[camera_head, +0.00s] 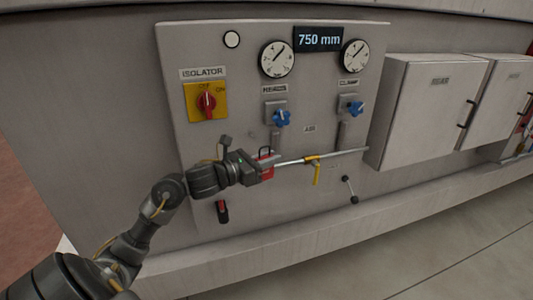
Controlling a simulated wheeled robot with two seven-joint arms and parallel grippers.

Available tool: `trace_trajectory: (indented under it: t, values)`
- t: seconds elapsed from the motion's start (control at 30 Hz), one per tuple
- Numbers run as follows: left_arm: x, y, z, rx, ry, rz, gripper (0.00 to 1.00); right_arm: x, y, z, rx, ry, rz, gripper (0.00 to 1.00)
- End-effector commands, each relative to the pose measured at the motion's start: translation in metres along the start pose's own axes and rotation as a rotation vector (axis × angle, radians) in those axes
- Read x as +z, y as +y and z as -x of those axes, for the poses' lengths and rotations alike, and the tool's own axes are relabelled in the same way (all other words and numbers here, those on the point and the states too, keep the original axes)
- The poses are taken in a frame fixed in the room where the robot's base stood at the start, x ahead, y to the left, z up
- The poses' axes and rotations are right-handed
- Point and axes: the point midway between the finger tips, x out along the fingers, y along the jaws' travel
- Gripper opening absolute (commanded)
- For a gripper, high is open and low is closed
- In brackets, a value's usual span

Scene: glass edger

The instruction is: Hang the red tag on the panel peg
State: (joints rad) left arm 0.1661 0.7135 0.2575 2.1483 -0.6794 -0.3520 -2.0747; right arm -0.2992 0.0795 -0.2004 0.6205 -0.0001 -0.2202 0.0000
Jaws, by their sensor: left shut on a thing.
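My left gripper (263,168) reaches in from the left and is in front of the lower middle of the grey control panel (215,150). It is shut on the red tag (267,173), a small red piece with a dark loop at its top. The gripper's fingers cover part of the tag. The panel peg is too small or too hidden for me to tell apart here. I cannot tell whether the tag touches the panel. My right gripper is not in view.
A metal pipe (340,155) with a yellow lever (316,172) runs right from beside the gripper. Above are the isolator switch (206,101), two blue knobs (281,119) and gauges (277,59). A black-and-red handle (222,211) is below the arm. Grey cabinets (415,110) stand right.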

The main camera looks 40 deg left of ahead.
Motion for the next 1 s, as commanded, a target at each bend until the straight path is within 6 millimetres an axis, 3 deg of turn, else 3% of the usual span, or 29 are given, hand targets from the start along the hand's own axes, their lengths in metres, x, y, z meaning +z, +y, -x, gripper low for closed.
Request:
trace_trajectory:
  t: [0.17, 0.47, 1.0]
  values:
    - [0.010, 0.011, 0.001, 0.013, -0.002, 0.007, 0.00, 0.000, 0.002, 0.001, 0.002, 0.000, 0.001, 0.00]
    - [0.009, 0.017, -0.001, 0.013, -0.002, 0.009, 0.00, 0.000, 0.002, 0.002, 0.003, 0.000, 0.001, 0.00]
    - [0.006, 0.049, -0.010, 0.013, -0.003, 0.009, 0.00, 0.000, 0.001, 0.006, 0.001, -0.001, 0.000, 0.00]
